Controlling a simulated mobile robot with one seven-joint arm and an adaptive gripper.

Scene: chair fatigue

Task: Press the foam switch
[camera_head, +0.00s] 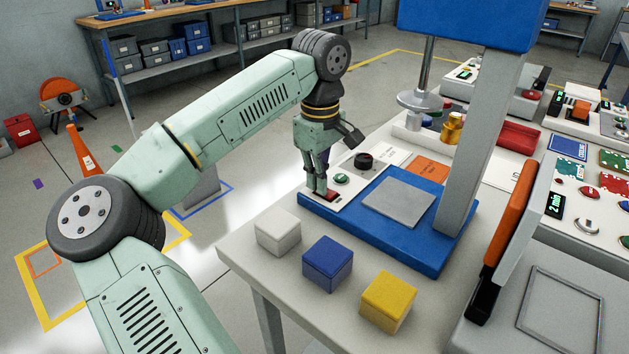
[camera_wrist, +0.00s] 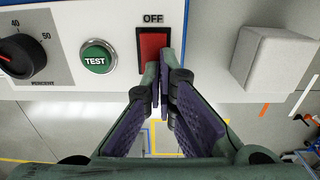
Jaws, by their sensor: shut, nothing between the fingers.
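A red rocker switch (camera_wrist: 153,46) in a black frame, labelled OFF, is on the white control panel (camera_wrist: 72,12). It shows in the head view (camera_head: 332,195) as a small red patch beside the fingertips. My gripper (camera_head: 319,191) points down at the panel and is shut and empty. In the wrist view its fingertips (camera_wrist: 159,70) overlap the lower edge of the red switch; I cannot tell whether they touch it. A green TEST button (camera_wrist: 97,57) and a black PERCENT dial (camera_wrist: 22,55) are left of the switch.
A white cube (camera_head: 278,237), a blue cube (camera_head: 327,263) and a yellow cube (camera_head: 388,301) stand along the table's front. A blue press base (camera_head: 428,250) with a grey plate (camera_head: 398,201) and a tall grey column (camera_head: 480,140) stand right of the gripper.

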